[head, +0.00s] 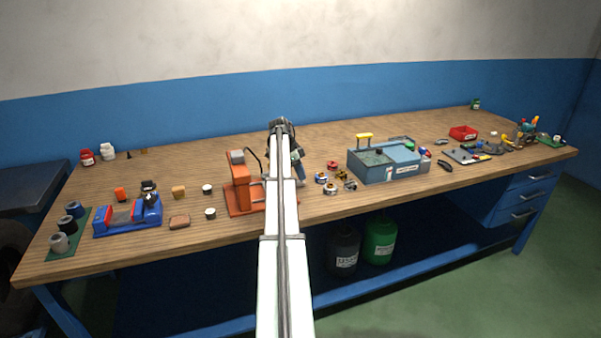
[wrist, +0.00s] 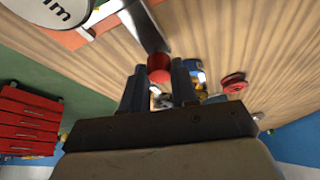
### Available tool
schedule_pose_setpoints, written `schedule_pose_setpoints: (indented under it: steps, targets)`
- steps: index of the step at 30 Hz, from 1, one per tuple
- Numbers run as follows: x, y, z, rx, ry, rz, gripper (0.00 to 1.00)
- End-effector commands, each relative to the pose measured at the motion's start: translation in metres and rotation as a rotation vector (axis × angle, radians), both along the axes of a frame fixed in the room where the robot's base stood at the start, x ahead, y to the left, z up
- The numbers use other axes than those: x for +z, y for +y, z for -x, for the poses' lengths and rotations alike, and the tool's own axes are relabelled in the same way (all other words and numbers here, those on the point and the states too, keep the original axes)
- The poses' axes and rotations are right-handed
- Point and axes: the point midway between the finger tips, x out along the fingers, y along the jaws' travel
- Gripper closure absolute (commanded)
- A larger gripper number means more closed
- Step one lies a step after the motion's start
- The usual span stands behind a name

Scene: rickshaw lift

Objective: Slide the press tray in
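The orange press (head: 240,185) stands on the bench just left of my arm in the head view. Its right side is hidden behind the arm, and I cannot make out its tray clearly. In the wrist view, part of an orange base (wrist: 80,35) shows at the top left, with a dark bar (wrist: 143,25) running from the top toward my gripper. A red round knob (wrist: 159,68) shows at the bar's near end. My gripper (wrist: 158,70) has its fingers apart, with the knob between the fingertips. I cannot tell whether they press on it.
A grey-blue toolbox (head: 388,164) with a yellow handle stands to the right. Several small round parts (head: 330,185) lie between it and my arm. A blue and red fixture (head: 128,217) is at the left. Bare bench shows behind the press.

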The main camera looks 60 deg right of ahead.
Motion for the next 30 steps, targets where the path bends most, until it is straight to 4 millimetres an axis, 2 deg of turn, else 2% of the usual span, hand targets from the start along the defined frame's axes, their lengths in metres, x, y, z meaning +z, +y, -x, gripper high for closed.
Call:
schedule_pose_setpoints:
  steps: [1,8,19,30]
  targets:
    - [0.0,0.0,0.0,0.0,0.0,0.0,0.79]
    - [0.0,0.0,0.0,0.0,0.0,0.0,1.0]
    - [0.0,0.002,-0.002,0.001,0.0,0.0,1.0]
    - [0.0,0.033,-0.033,0.001,0.0,0.0,1.0]
